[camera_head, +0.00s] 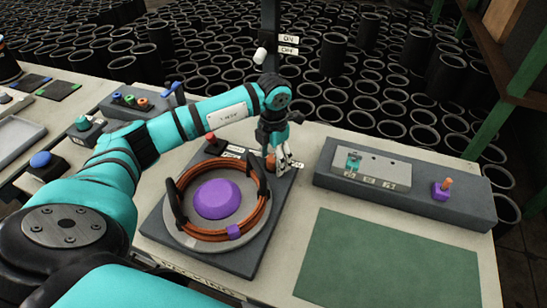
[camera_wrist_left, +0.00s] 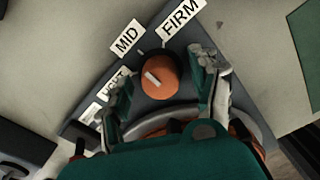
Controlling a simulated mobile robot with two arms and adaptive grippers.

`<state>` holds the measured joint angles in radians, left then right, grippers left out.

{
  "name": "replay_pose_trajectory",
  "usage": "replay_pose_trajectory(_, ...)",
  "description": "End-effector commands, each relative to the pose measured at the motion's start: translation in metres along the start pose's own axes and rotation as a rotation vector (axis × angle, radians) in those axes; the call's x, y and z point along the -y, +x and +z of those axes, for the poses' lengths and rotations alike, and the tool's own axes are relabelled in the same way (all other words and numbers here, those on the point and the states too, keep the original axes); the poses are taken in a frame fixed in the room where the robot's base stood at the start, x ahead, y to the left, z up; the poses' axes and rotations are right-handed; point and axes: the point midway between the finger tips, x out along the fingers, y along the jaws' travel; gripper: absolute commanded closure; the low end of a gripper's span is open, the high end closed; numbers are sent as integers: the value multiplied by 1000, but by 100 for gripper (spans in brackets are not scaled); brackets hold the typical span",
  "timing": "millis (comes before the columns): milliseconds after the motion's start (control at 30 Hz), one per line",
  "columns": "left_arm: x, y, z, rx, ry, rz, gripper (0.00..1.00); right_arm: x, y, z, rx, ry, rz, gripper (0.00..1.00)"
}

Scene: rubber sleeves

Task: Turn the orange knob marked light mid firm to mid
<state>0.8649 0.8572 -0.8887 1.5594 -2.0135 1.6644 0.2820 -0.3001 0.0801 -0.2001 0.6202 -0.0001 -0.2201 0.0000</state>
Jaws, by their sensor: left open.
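The orange knob (camera_wrist_left: 160,77) sits on a dark grey base between the MID (camera_wrist_left: 127,38), FIRM (camera_wrist_left: 181,17) and partly hidden LIGHT (camera_wrist_left: 114,82) labels. Its white mark slants toward the upper left, seemingly between LIGHT and MID; the exact setting is hard to tell. My left gripper (camera_wrist_left: 165,72) is open, with one finger on each side of the knob and visible gaps. In the head view, the left gripper (camera_head: 278,160) points down over the base's back right corner, and the knob (camera_head: 270,162) is partly hidden behind its fingers. My right gripper is out of view.
The same base (camera_head: 240,262) holds a purple dome (camera_head: 216,198) inside a copper-coloured ring (camera_head: 183,178), and a red knob (camera_head: 210,138). A grey panel (camera_head: 415,192) stands to the right, above a green mat (camera_head: 390,262). Black sleeves (camera_head: 335,55) crowd the background.

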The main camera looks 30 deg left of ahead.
Motion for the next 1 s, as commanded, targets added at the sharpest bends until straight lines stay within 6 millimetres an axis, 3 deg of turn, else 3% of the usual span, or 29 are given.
replay_pose_trajectory(233, 0, -17, 1, 3, 0, 0, 38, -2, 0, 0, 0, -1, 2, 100)
replay_pose_trajectory(700, 0, -107, 1, 3, 0, 1, 38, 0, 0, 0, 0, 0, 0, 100)
replay_pose_trajectory(1000, 0, -120, 0, 0, 0, 0, 38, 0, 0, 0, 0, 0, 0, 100)
